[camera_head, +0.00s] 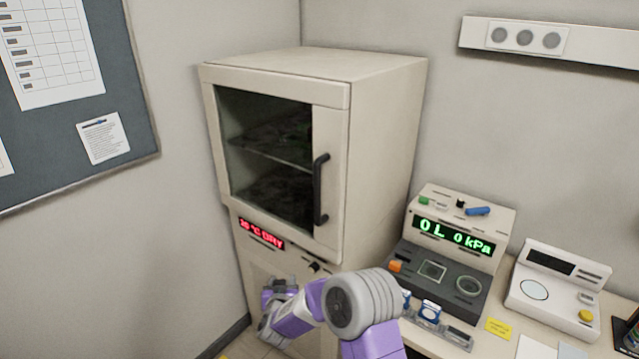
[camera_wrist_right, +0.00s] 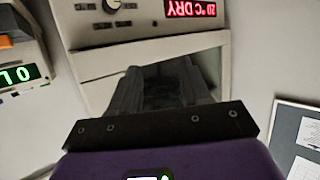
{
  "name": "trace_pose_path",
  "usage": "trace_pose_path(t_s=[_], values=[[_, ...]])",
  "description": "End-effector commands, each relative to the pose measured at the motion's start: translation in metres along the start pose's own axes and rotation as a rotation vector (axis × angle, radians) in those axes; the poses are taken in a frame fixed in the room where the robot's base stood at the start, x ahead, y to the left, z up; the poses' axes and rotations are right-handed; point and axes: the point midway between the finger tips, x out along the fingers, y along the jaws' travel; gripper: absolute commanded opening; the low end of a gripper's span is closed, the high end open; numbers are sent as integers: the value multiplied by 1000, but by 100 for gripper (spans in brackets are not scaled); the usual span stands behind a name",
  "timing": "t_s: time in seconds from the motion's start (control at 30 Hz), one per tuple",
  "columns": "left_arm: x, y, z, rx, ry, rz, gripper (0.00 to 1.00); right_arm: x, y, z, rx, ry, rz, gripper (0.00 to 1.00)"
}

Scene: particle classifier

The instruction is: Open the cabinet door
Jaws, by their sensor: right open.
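The cabinet (camera_head: 385,140) is a tall beige box against the back wall. Its upper door (camera_head: 331,130) has a dark glass pane with shelves behind it and looks closed. A black vertical bar handle (camera_head: 320,188) sits on the door's right side. My right gripper (camera_head: 279,292) is open and empty, low in front of the cabinet's lower part, below and left of the handle and apart from it. The right wrist view looks at the lower front under the red display (camera_wrist_right: 191,8), with the handle out of view. My left gripper is not in view.
A red display (camera_head: 262,234) and a small black knob (camera_head: 314,267) are below the door. A pressure instrument (camera_head: 462,222) and a white device (camera_head: 560,290) stand on the bench to the right. A notice board (camera_head: 140,120) hangs on the left wall.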

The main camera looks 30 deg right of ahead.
Motion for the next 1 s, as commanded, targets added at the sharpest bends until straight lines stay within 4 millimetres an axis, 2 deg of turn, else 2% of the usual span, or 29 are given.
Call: trace_pose_path(t_s=[0.03, 0.1, 0.2, 0.3, 0.47, 0.8, 1.0], values=[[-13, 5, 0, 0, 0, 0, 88, -2, 10, -63, 19, 103, 86, 47], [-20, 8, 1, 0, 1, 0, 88, -9, 27, -123, 39, 201, 207, 47], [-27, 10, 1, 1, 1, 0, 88, -24, 49, -183, 69, 282, 352, 47], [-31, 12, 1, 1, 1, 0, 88, -37, 64, -215, 91, 316, 446, 47], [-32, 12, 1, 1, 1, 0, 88, -37, 77, -231, 102, 327, 500, 47], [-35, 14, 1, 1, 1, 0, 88, 7, 102, -244, 101, 325, 497, 47], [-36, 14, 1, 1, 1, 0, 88, 19, 108, -248, 100, 325, 494, 47]])
